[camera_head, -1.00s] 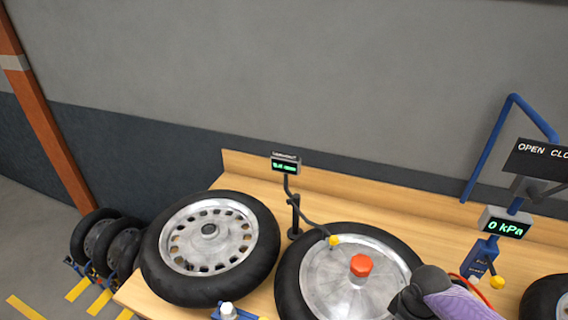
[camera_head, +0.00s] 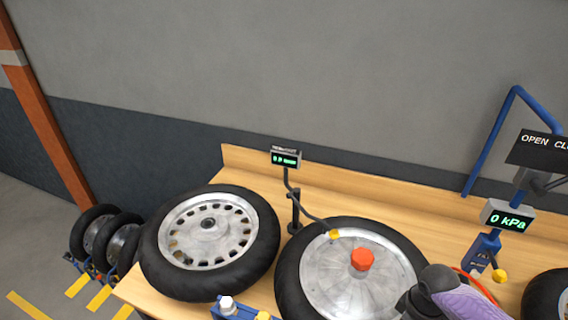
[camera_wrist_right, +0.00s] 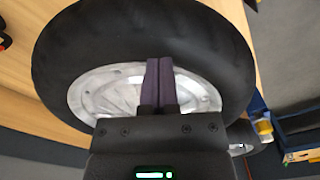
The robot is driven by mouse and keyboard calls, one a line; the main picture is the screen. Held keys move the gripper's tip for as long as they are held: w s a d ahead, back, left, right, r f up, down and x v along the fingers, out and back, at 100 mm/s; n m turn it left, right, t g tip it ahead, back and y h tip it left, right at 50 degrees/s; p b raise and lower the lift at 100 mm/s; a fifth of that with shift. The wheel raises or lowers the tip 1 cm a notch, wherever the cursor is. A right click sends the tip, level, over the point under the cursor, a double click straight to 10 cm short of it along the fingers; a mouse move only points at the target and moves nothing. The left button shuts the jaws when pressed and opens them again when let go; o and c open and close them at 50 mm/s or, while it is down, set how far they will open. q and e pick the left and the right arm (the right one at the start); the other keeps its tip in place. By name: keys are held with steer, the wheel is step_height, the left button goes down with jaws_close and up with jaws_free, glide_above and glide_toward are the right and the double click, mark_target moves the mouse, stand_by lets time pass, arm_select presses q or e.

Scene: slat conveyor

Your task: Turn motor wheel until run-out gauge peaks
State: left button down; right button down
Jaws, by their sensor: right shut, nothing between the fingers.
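The motor wheel (camera_head: 330,278) lies flat on the wooden bench, with a silver disc, a black tyre and a red knob (camera_head: 362,259) on its face. The run-out gauge (camera_head: 286,159) stands behind it on a dark post; its green digits look like 0.0, with the rest too small to read. Its bent arm ends in a yellow tip (camera_head: 334,234) at the disc's far edge. My right arm reaches in over the wheel's right side. In the right wrist view my right gripper (camera_wrist_right: 159,62) is shut and empty, its purple fingers together over the wheel's disc and tyre. My left gripper is not in view.
A spoked wheel (camera_head: 262,245) lies on the bench at the left. A display reading 0 kPa (camera_head: 508,219) stands on a blue post at the right, near another tyre (camera_head: 548,299). Several tyres (camera_head: 92,232) stand on the floor at the left.

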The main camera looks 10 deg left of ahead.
steer(key=shift+f+b, duration=0.5)
steer(key=shift+f, duration=0.25)
steer(key=shift+s+a+r+p, duration=0.15)
steer(key=shift+a+p, duration=0.25)
steer(key=shift+s+a+p, duration=0.3)
steer(key=shift+a+p, duration=0.1)
steer(key=shift+a, duration=0.5)
steer(key=shift+s+a+p, duration=0.25)
steer(key=shift+a+p, duration=0.2)
steer(key=shift+a, duration=0.45)
steer(key=shift+s+a+p, duration=0.3)
steer(key=shift+a+p, duration=0.1)
steer(key=shift+a, duration=0.5)
steer(key=shift+w+a, duration=0.1)
steer(key=shift+a, duration=2.25)
steer(key=shift+w+a, duration=0.1)
steer(key=shift+a, duration=0.9)
